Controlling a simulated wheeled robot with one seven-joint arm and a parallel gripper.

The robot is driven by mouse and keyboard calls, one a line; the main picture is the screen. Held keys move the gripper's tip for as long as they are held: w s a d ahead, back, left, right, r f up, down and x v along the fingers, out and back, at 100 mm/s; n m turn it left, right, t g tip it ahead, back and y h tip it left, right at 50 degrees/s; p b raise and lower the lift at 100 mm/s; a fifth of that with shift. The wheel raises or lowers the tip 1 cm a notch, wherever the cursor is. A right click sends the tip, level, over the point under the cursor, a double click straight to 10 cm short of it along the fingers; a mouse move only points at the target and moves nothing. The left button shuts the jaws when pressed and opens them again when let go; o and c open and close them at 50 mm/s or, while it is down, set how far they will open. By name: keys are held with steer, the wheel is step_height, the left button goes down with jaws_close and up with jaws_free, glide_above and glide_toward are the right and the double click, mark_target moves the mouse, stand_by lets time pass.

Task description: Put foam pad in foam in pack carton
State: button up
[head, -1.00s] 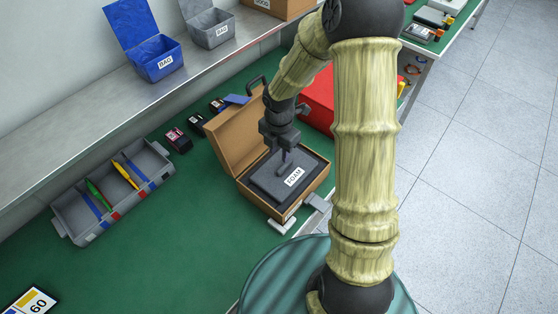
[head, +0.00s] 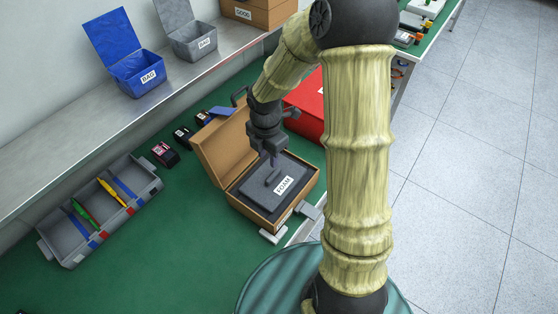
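The dark grey foam pad (head: 292,174), with a white FOAM label, lies in the open brown carton (head: 266,221). The carton's lid stands up at the left. The pad looks nearly level within the carton walls, with dark foam around its edges. A small raised grip shows on the pad's top. My gripper (head: 274,160) points down just above the pad's back part and looks apart from it. Nothing shows hanging from it. The fingers are small and dark, so their opening is unclear.
A grey divided tray (head: 68,256) with pens lies to the left. Small dark boxes (head: 165,154) sit behind the carton, and a red case (head: 306,103) stands at its back right. Blue (head: 145,76) and grey (head: 195,42) BAD bins stand on the shelf. The front green mat is clear.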

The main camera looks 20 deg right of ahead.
steer(key=s+d+r+m+t, duration=0.1)
steer(key=s+r+m, duration=0.3)
steer(key=m, duration=0.7)
steer(key=s+d+r+m+t, duration=0.1)
steer(key=s+r+m, duration=0.3)
steer(key=s+m, duration=0.4)
steer(key=m, duration=0.4)
steer(key=shift+m+t, duration=0.3)
